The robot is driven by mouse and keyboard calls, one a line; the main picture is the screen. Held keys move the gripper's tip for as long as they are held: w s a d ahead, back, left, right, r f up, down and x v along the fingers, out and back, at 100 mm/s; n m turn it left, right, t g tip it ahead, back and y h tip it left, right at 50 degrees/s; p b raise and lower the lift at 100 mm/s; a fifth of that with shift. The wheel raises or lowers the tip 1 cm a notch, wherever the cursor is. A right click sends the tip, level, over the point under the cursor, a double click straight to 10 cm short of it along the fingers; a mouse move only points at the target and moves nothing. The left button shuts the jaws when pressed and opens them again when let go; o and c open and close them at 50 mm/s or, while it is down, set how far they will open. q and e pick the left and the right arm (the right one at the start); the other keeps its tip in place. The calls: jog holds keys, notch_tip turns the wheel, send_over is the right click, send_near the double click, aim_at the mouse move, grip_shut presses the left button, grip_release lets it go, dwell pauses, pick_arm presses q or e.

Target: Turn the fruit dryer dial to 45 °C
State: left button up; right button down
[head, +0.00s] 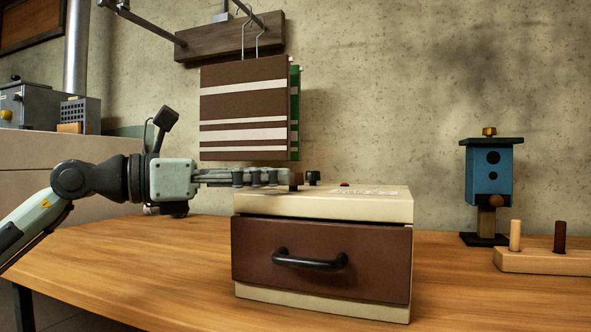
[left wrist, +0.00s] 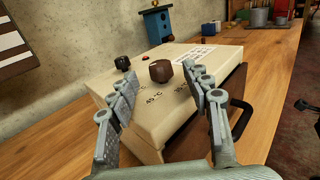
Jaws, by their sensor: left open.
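The fruit dryer (head: 323,204) is a cream box with a brown front drawer (head: 375,264), standing on the wooden table. Which mark the dial points to cannot be told. My left gripper (head: 284,177) reaches in level from the left, just over the dryer top. In the left wrist view its fingers (left wrist: 158,77) are spread open with the dial between and just beyond their tips; no contact is clear.
A black knob (left wrist: 122,62) and a red button (left wrist: 144,58) are also on the dryer top. The drawer has a black handle (head: 310,260). Striped cloth (head: 243,108) hangs behind the arm. A blue birdhouse (head: 490,174) and a peg board (head: 543,262) stand at right.

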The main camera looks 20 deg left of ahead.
aim_at(293, 175)
pick_arm(q)
jog(key=x, duration=0.5)
grip_shut()
dwell(0.3)
